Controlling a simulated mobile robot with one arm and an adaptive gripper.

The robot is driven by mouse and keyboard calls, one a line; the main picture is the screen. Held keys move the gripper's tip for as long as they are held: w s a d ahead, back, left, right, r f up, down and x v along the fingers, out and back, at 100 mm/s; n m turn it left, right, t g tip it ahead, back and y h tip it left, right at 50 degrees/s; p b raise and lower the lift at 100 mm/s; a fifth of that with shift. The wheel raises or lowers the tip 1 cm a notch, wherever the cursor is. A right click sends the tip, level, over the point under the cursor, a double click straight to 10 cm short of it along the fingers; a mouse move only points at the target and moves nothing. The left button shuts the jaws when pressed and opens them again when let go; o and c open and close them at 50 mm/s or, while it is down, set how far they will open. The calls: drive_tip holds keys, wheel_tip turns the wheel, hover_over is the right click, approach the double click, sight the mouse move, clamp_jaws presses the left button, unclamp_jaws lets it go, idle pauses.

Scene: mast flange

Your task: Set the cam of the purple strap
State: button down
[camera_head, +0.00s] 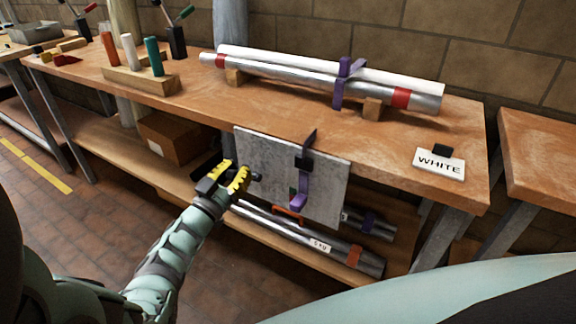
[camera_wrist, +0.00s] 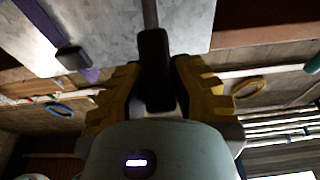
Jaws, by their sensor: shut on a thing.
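A purple strap (camera_head: 308,148) hangs down the front of a grey metal plate (camera_head: 265,150) at the bench's front edge. A black cam (camera_head: 303,164) sits on it, and its lower end curls out at the bottom. In the wrist view the strap (camera_wrist: 88,76) and the black cam (camera_wrist: 72,58) are at upper left. My gripper (camera_head: 240,180) is left of the strap, apart from it. Its yellow fingers are shut on a black handle (camera_wrist: 154,65) with a grey shaft. Whether that shaft is fixed to the plate, I cannot tell.
Another purple strap (camera_head: 345,80) wraps pipes (camera_head: 300,75) resting on wooden blocks on the bench. A WHITE sign (camera_head: 440,165) stands at right. Below, a shelf holds more pipes (camera_head: 300,238) and a cardboard box (camera_head: 170,140). The floor at left is open.

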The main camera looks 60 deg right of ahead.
sight(257, 148)
drive_tip(key=r+y+p, duration=0.1)
drive_tip(key=p, duration=0.1)
drive_tip(key=d+r+y+p, duration=0.1)
drive_tip(key=p, duration=0.2)
drive_tip(key=shift+d+r+g+p, duration=0.25)
drive_tip(key=shift+d+g+p, duration=0.05)
drive_tip(key=shift+p, duration=0.05)
drive_tip(key=shift+d+y+p, duration=0.2)
drive_tip(key=shift+y+p, duration=0.1)
drive_tip(key=shift+p, duration=0.5)
drive_tip(key=d+y+p, duration=0.1)
drive_tip(key=p, duration=0.2)
drive_tip(key=shift+d+f+y+p, duration=0.1)
drive_tip(key=shift+d+y+p, duration=0.05)
drive_tip(key=shift+y+p, duration=0.2)
drive_tip(key=shift+d+y+p, duration=0.65)
drive_tip(key=shift+y+p, duration=0.2)
drive_tip(key=shift+p, duration=0.25)
drive_tip(key=shift+w, duration=0.1)
drive_tip(key=shift+w+d+r+y+p, duration=0.15)
drive_tip(key=shift+w+r+y+p, duration=0.05)
drive_tip(key=shift+y+p, duration=0.1)
drive_tip(key=shift+d+f+y+p, duration=0.1)
drive_tip(key=shift+d+y+p, duration=0.1)
drive_tip(key=shift+y+p, duration=0.15)
